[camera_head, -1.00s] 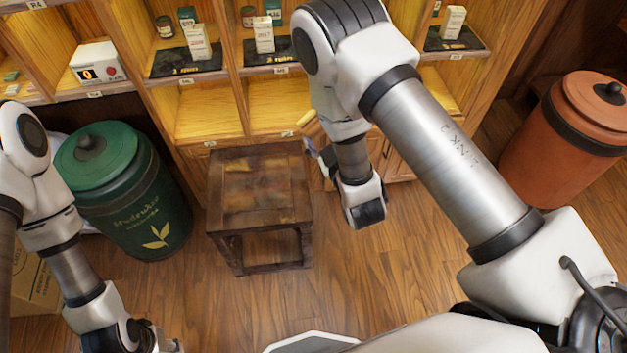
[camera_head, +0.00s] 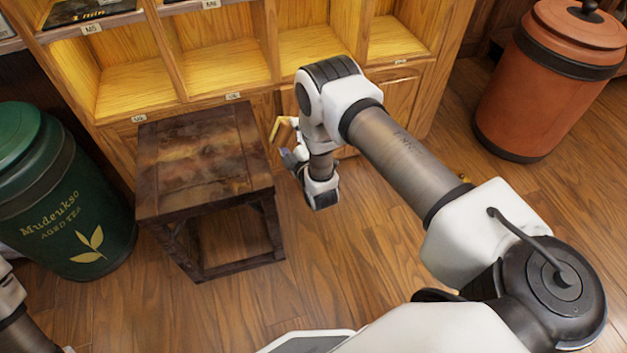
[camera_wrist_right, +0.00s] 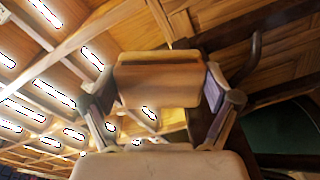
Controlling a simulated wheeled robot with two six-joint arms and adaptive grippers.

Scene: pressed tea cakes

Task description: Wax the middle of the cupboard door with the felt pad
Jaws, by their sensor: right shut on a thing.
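My right gripper (camera_head: 291,150) is in front of the low cupboard front, just right of the dark stool. It is shut on the felt pad (camera_head: 283,130), a tan block that shows only in part in the head view. The right wrist view shows the pad (camera_wrist_right: 158,82) clamped between both fingers. The wooden cupboard door (camera_head: 402,97) is below the lit shelves and is partly hidden behind my right arm. I cannot tell whether the pad touches the wood. My left gripper is out of view; only a piece of my left arm shows at the lower left.
A dark wooden stool (camera_head: 200,160) stands close left of my right gripper. A green tea canister (camera_head: 75,215) is at the left, an orange one (camera_head: 545,95) at the right. Lit shelf compartments (camera_head: 225,60) are above the door. The floor (camera_head: 385,250) in front is clear.

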